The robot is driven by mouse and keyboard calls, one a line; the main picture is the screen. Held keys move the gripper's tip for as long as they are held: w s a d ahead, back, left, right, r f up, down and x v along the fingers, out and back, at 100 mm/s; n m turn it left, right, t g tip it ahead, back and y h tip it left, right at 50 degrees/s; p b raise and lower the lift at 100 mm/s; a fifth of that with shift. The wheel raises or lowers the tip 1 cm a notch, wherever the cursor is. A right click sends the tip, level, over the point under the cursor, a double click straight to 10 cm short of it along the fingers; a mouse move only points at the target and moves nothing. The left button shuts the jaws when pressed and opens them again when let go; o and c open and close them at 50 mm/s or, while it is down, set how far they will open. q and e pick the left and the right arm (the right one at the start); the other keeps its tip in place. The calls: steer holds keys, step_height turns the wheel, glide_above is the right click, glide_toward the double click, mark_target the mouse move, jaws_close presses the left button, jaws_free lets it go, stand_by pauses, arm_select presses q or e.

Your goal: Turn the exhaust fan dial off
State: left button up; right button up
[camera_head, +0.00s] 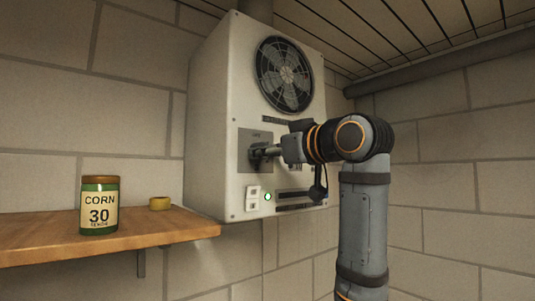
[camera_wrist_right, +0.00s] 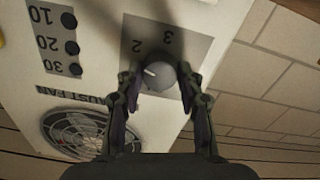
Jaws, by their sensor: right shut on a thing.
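The exhaust fan unit (camera_head: 215,120) is a white box on the brick wall, with a round fan grille (camera_head: 284,75) near its top. The fan dial is a grey knob (camera_wrist_right: 155,76) on a grey plate (camera_wrist_right: 187,42) marked with 2 and 3 in the right wrist view. A white pointer line shows on the left of the knob. My right gripper (camera_wrist_right: 158,83) is shut on the knob, with one finger on each side. In the head view the right gripper (camera_head: 262,152) reaches the plate and hides most of the knob. My left gripper is not in view.
Buttons marked 10, 20 and 30 (camera_wrist_right: 71,48) sit beside the dial plate. A green light (camera_head: 268,197) shows lower on the unit. A wooden shelf (camera_head: 50,252) at left holds a corn jar (camera_head: 99,206) and a small yellow ring-shaped thing (camera_head: 160,203).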

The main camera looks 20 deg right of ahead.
steer(key=n+b, duration=0.2)
steer(key=n, duration=1.9)
steer(key=shift+d+r, duration=0.1)
steer(key=shift+n, duration=0.3)
steer(key=o, duration=1.2)
steer(key=shift+w, duration=0.1)
